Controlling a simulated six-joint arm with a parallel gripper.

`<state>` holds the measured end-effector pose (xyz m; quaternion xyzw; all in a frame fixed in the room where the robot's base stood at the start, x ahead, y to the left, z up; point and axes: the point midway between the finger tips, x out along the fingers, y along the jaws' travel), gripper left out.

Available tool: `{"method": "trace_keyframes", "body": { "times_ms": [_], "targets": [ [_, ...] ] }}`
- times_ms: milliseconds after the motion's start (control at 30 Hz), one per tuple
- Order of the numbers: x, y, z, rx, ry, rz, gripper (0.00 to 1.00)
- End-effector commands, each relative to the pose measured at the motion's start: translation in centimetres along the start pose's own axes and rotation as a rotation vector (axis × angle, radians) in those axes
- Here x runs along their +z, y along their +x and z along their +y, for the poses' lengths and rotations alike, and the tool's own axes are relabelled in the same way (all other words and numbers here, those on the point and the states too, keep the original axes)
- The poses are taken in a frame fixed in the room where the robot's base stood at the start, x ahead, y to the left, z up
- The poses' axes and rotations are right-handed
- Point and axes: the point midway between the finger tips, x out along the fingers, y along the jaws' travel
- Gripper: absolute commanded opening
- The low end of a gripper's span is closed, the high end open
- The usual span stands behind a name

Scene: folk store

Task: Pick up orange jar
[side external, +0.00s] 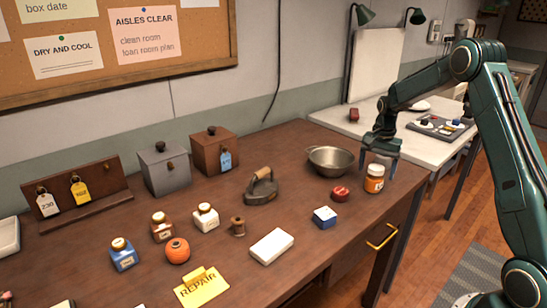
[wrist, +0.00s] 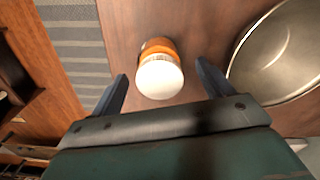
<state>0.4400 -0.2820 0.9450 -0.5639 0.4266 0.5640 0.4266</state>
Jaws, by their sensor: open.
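The orange jar (side external: 374,180) has a white lid and a pale label. It stands upright near the right end of the brown wooden table. My gripper (side external: 380,158) is just above the jar, with its fingers pointing down. In the wrist view, the jar (wrist: 159,72) is seen from above, lid toward the camera. The fingertips of my gripper (wrist: 160,80) are spread apart on either side of the lid, with gaps between them and the jar. The gripper is open and empty.
A metal bowl (side external: 331,160) stands close to the jar, and it fills the right of the wrist view (wrist: 285,55). The table's right edge is close to the jar.

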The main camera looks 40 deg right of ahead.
Motion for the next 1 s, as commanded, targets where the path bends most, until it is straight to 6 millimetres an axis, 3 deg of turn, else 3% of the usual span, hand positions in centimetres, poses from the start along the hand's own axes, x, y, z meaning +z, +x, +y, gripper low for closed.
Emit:
{"method": "trace_keyframes", "body": {
  "times_ms": [233,733,767,1000],
  "targets": [
    [0.0,2.1,0.0,0.000,0.000,0.000,0.79],
    [0.0,2.2,0.0,0.000,0.000,0.000,0.79],
    [0.0,2.2,0.0,0.000,-0.001,0.000,0.77],
    [0.0,2.2,0.0,0.000,0.000,0.000,0.30]
  ]
}}
